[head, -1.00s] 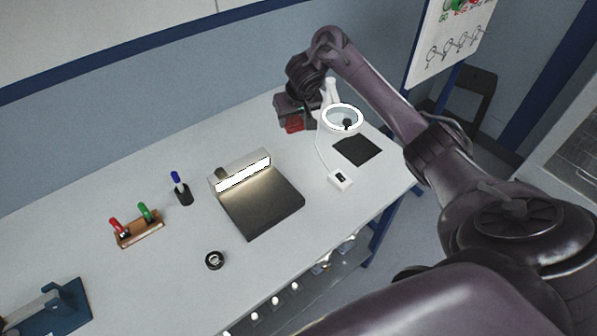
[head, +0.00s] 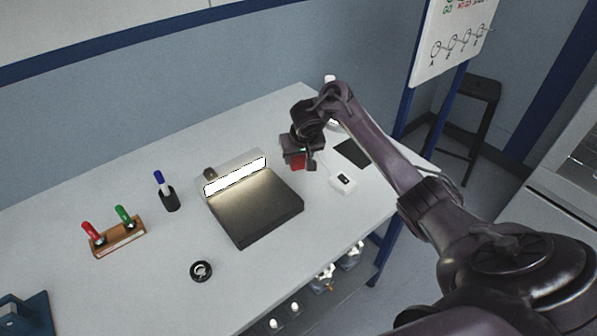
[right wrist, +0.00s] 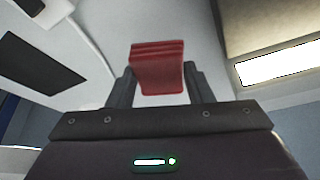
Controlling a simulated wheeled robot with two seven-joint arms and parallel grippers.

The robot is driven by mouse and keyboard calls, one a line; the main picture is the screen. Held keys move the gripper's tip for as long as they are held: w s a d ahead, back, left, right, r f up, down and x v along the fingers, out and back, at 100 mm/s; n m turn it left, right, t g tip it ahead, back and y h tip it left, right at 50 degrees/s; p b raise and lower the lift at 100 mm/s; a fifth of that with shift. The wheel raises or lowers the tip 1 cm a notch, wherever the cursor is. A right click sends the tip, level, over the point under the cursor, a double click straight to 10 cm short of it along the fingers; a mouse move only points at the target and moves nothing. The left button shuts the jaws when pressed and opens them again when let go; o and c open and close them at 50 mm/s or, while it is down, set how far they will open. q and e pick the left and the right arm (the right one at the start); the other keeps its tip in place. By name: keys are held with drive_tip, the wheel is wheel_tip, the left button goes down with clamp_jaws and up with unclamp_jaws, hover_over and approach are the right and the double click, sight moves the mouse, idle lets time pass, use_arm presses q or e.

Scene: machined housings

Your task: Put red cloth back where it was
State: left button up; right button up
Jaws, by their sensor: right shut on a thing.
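The red cloth (right wrist: 158,68) is a small folded stack, held between the two fingers of my right gripper (right wrist: 158,85) in the right wrist view. In the head view the cloth (head: 298,162) shows below my right gripper (head: 300,160), over the table between the lit inspection stand and the white switch box. I cannot tell its exact height above the table. The fingers are shut on the cloth. My left gripper is not in view.
A lit stand with a dark plate (head: 255,212) is left of my right gripper. A black mat (head: 352,152) and white box (head: 342,182) are to its right. A pen cup (head: 170,200), marker holder (head: 118,238) and black ring (head: 201,271) stand further left.

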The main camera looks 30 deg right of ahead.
sight(299, 162)
wheel_tip(299, 162, down, 4)
drive_tip(key=shift+s+a+r+b, duration=0.1)
drive_tip(key=shift+r+b, duration=0.05)
drive_tip(key=shift+b, duration=0.3)
drive_tip(key=shift+f, duration=0.3)
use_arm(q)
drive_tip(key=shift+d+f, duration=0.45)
use_arm(e)
drive_tip(key=o, duration=0.9)
drive_tip(key=shift+f, duration=0.15)
drive_tip(key=shift+o, duration=0.2)
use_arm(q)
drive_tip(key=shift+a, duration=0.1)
